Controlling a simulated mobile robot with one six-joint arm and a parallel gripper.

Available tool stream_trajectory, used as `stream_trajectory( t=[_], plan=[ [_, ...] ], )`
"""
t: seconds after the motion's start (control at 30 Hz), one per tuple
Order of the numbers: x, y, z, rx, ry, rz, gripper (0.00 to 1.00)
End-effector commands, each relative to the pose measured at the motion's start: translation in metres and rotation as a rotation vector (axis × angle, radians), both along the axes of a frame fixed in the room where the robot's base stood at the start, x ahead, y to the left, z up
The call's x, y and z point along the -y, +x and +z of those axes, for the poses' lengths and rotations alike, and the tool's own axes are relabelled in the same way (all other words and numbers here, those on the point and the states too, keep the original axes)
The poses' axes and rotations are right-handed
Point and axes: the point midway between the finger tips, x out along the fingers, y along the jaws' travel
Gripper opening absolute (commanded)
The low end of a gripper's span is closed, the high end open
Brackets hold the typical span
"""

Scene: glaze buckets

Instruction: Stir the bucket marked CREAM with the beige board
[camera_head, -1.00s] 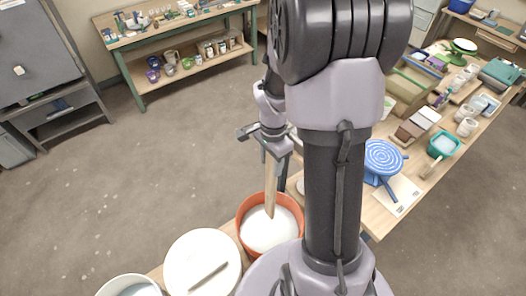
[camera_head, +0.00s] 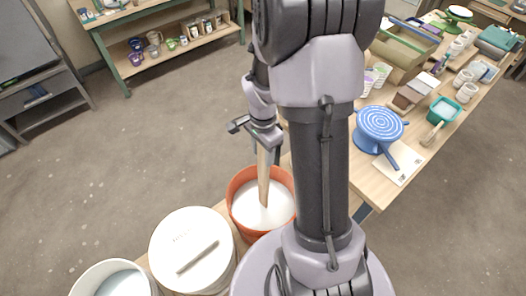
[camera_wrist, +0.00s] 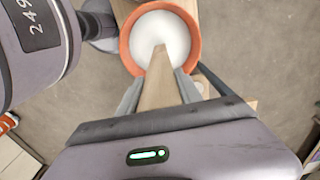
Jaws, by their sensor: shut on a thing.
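My gripper (camera_head: 262,140) is shut on the beige board (camera_head: 264,180), which hangs down below it. The board's lower end is in the white liquid of an orange bucket (camera_head: 236,217), near the middle of the surface, and its tip is hidden in the liquid. In the wrist view the board (camera_wrist: 162,85) runs from between the fingers (camera_wrist: 158,92) into the same orange bucket (camera_wrist: 126,57). I can read no CREAM mark on this bucket.
A white bucket with a lid (camera_head: 180,225) stands left of the orange one, with faint unreadable writing and a bar on top. An open white bucket (camera_head: 83,290) stands at the lower left. A blue turntable (camera_head: 378,122) and a teal tub (camera_head: 444,112) stand on the right table.

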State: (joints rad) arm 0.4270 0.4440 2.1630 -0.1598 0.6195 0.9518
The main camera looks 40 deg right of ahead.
Motion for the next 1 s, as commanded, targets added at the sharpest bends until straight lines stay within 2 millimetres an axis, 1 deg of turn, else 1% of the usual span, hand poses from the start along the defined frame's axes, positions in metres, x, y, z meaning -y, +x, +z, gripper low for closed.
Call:
stream_trajectory(
  t=[0.03, 0.7, 0.83, 1.0],
  plan=[
    [0.0, 0.0, -0.013, 0.0, 0.0, 0.0, 0.0],
    [0.0, 0.0, -0.106, 0.0, 0.0, 0.0, 0.0],
    [0.0, 0.0, -0.115, 0.0, 0.0, 0.0, 0.0],
    [0.0, 0.0, -0.115, 0.0, 0.0, 0.0, 0.0]
  ],
)
